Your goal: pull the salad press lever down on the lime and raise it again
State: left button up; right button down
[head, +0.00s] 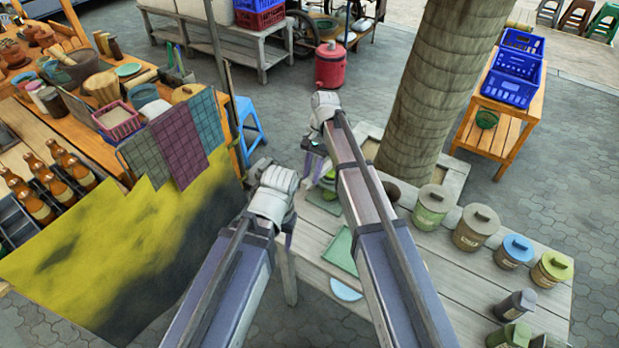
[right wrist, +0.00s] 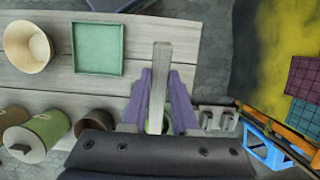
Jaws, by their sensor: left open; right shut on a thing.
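The lever of the press shows in the right wrist view as a pale grey bar (right wrist: 162,54). My right gripper (right wrist: 160,76) is shut on it, with one purple finger on each side. In the head view my right gripper (head: 314,165) is the upper one, at the far left end of the plank table. The press body is mostly hidden behind my right arm and gripper. A small green patch shows low between the fingers in the right wrist view; I cannot tell whether it is the lime. My left gripper (head: 287,236) is open and empty, beside the table's left edge.
A green square tray (head: 341,250) lies on the plank table (head: 420,262), with a light blue plate (head: 345,290) near it. Several lidded canisters stand at the right. A thick trunk (head: 437,90) rises behind. The stall with yellow cloth (head: 110,255) is at left.

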jog(key=shift+g+y, duration=0.6)
jog(key=shift+g, duration=0.1)
jog(key=v, duration=0.2)
jog(key=p+v, duration=0.1)
jog(key=v, duration=0.1)
jog(key=shift+w, duration=0.3)
jog(key=shift+w+d+r+g+p, duration=0.1)
jog(key=shift+d+r+g+p, duration=0.15)
jog(key=shift+r+p, duration=0.2)
pick_arm(q)
notch_tip(320, 180, up, 3)
jog(key=shift+f, duration=0.1)
pick_arm(e)
jog(key=c, duration=0.7)
grip_release()
jog(key=shift+r, duration=0.15)
pick_arm(q)
notch_tip(320, 180, up, 7)
jog(key=p, duration=0.6)
jog(key=shift+p, duration=0.35)
pick_arm(e)
jog(key=v, duration=0.7)
jog(key=shift+w+d+r, duration=0.1)
jog(key=shift+d+r, duration=0.05)
jog(key=shift+r, duration=0.05)
